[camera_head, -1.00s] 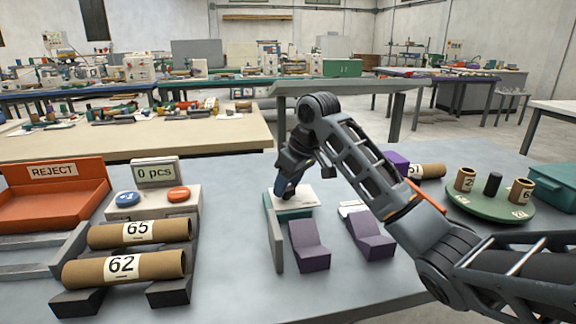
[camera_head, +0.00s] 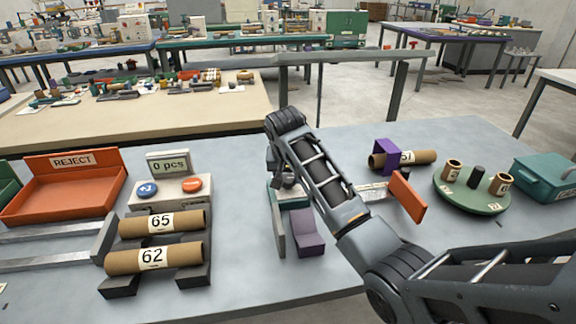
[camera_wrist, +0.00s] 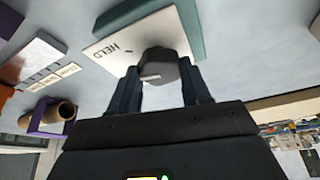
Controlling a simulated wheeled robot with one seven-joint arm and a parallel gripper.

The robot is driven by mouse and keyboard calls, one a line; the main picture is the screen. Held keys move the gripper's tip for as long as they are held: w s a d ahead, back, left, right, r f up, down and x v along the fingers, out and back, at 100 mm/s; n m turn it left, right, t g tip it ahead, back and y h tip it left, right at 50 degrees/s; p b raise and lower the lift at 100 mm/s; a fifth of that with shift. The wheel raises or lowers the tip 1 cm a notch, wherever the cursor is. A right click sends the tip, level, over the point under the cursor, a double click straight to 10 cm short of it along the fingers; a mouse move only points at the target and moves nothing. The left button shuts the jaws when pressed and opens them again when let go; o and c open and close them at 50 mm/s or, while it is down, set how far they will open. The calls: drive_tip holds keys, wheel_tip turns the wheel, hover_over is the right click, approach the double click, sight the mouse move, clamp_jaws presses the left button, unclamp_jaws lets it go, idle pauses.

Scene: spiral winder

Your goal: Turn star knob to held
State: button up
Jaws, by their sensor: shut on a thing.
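The star knob (camera_wrist: 160,68) is a dark grey knob with a light pointer mark, on a white plate (camera_wrist: 105,48) that reads HELD. The plate sits on a teal block (camera_wrist: 180,18). My gripper (camera_wrist: 160,88) is shut on the knob, with a finger on either side of it. The light mark on the knob faces toward my gripper's palm, away from the HELD word. In the head view my arm hides the knob and most of the plate, and only part of the teal block (camera_head: 290,197) shows.
A grey upright plate (camera_head: 278,228) and a purple V-block (camera_head: 306,232) stand by the teal block. Tubes 65 (camera_head: 190,221) and 62 (camera_head: 180,257) lie on a rack at left. An orange flap (camera_head: 407,197) and a purple bracket (camera_head: 386,155) stand at right.

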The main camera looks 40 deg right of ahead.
drive_tip(key=shift+m+g+h+p, duration=0.3)
drive_tip(key=shift+m+g+p, duration=0.35)
drive_tip(key=shift+m, duration=0.85)
drive_tip(key=o, duration=1.1)
drive_tip(key=shift+w, duration=0.1)
drive_tip(key=shift+c, duration=0.2)
drive_tip(key=v, duration=0.7)
drive_tip(key=shift+a+r, duration=0.15)
drive_tip(key=shift+r, duration=0.2)
